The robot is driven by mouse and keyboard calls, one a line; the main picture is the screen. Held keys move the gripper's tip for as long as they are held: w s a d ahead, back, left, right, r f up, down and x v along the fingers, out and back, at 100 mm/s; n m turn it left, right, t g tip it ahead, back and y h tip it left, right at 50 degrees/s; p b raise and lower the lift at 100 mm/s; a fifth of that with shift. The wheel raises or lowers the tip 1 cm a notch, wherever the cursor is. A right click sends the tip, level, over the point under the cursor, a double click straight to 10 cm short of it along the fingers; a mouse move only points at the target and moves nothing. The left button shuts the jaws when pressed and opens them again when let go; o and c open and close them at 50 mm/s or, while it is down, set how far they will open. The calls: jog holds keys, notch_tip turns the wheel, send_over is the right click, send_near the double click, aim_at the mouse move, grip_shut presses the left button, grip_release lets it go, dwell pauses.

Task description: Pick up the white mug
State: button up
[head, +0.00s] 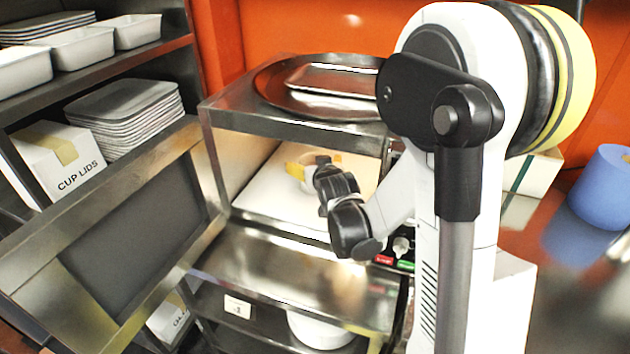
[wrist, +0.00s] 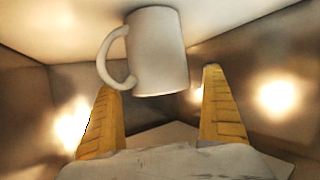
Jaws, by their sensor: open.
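The white mug (wrist: 157,52) shows in the wrist view, just ahead of my gripper, with its handle on the left of the picture. It rests on a pale surface that appears at the top of that tilted view. My gripper (wrist: 160,82) is open, its yellow fingers apart on either side of the mug's near end. I see no grip on the mug. In the head view my gripper (head: 309,164) reaches into the lit metal compartment, low over a white board (head: 270,200). There the mug is mostly hidden by the fingers and wrist and is hard to make out.
The metal cabinet (head: 222,172) closes the compartment at the sides and top, with an opened door (head: 130,235) at left. A round tray (head: 270,85) lies on top. A metal shelf (head: 280,275) is below. A blue roll (head: 603,185) stands at right.

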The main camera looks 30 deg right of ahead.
jog(key=shift+w+d+f, duration=0.1)
jog(key=shift+w+f, duration=0.05)
jog(key=shift+w, duration=0.15)
jog(key=c, duration=1.5)
jog(key=shift+c, duration=0.2)
jog(key=shift+r, duration=0.2)
jog(key=shift+r+p, duration=0.95)
jog(key=shift+r, duration=0.5)
jog(key=shift+s+a+r+p, duration=0.2)
jog(key=shift+s+a, duration=0.5)
jog(key=shift+s, duration=2.2)
jog(key=shift+s+a+f+p, duration=0.1)
jog(key=shift+s+a+p, duration=0.45)
jog(key=shift+s, duration=2.4)
jog(key=shift+s+a+r, duration=0.1)
jog(key=shift+s+a, duration=0.8)
jog(key=shift+s, duration=2)
